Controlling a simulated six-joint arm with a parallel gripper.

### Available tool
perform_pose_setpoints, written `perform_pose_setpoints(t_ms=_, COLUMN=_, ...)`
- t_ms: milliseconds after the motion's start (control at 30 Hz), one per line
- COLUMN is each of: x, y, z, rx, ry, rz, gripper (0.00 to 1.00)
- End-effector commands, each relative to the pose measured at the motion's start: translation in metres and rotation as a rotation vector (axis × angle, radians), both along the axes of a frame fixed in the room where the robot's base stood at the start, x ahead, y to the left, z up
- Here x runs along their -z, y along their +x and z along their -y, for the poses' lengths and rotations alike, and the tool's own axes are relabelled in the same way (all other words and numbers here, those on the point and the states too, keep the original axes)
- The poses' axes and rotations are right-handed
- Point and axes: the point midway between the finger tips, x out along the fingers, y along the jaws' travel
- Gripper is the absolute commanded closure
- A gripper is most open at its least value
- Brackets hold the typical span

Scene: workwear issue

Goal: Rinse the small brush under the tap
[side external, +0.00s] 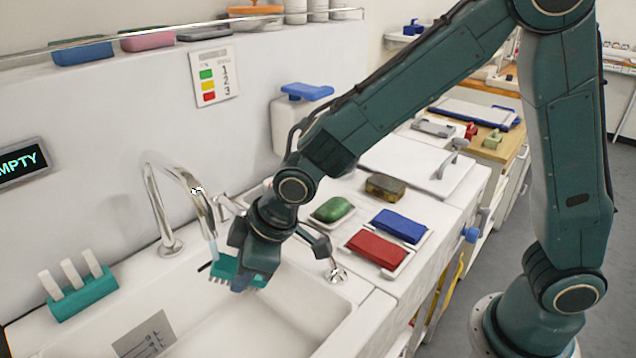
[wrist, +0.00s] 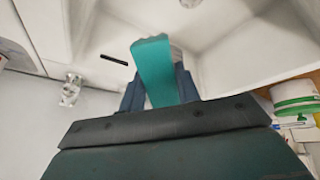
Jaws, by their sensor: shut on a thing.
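My gripper (side external: 247,284) is low over the white sink, shut on a small teal brush (side external: 224,267). Pale bristles show along the brush's lower edge in the side view. In the wrist view the brush (wrist: 152,62) lies between the two blue fingers of my gripper (wrist: 160,88), its far end pointing into the basin. The curved chrome tap (side external: 185,183) stands at the sink's back edge. A thin bluish stream shows below its spout, just above the brush's left part. I cannot tell exactly where the water meets the brush.
A teal holder (side external: 82,293) with several white handles stands on the sink's left rim. Right of the basin (side external: 230,335) are a green soap (side external: 332,208), a red block (side external: 376,248), a blue block (side external: 400,226) and a brown sponge (side external: 385,187).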

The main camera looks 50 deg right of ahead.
Motion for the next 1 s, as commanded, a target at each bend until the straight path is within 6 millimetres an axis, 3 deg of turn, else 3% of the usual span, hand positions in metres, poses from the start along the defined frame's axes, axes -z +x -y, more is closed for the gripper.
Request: perform_pose_setpoints(t_ms=1000, x=0.000, y=-0.045, z=0.028, rx=0.000, ry=0.001, rz=0.001, gripper=0.90)
